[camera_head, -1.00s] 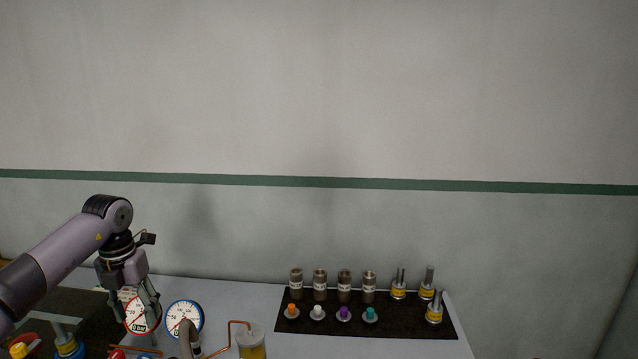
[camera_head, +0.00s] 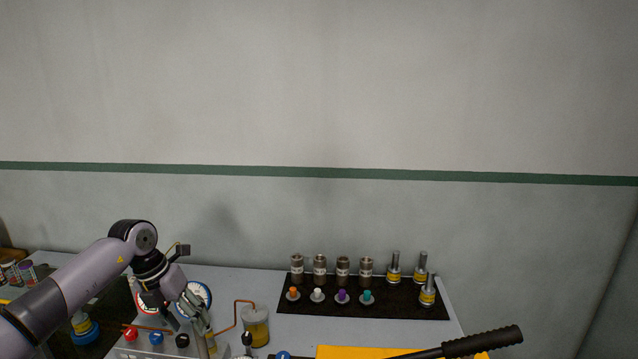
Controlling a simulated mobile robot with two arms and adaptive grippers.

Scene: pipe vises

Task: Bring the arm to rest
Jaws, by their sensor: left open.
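My left arm comes in from the left, bends at the elbow and points down. My left gripper (camera_head: 187,318) hangs over the table's left part with its fingers apart. I see nothing held between them. The gripper is in front of two round gauges: a red-rimmed one (camera_head: 143,307), mostly hidden, and a blue-rimmed one (camera_head: 205,292), partly hidden. A grey pipe (camera_head: 209,343) stands just below the fingertips; I cannot tell whether they touch it. My right gripper is not in view.
A black mat (camera_head: 395,309) at the table's right holds several metal cylinders, coloured knobs and yellow-banded fittings. A cup of yellow liquid (camera_head: 256,327) with a copper tube stands right of the gripper. A black handle (camera_head: 483,342) and yellow piece (camera_head: 350,352) lie in front.

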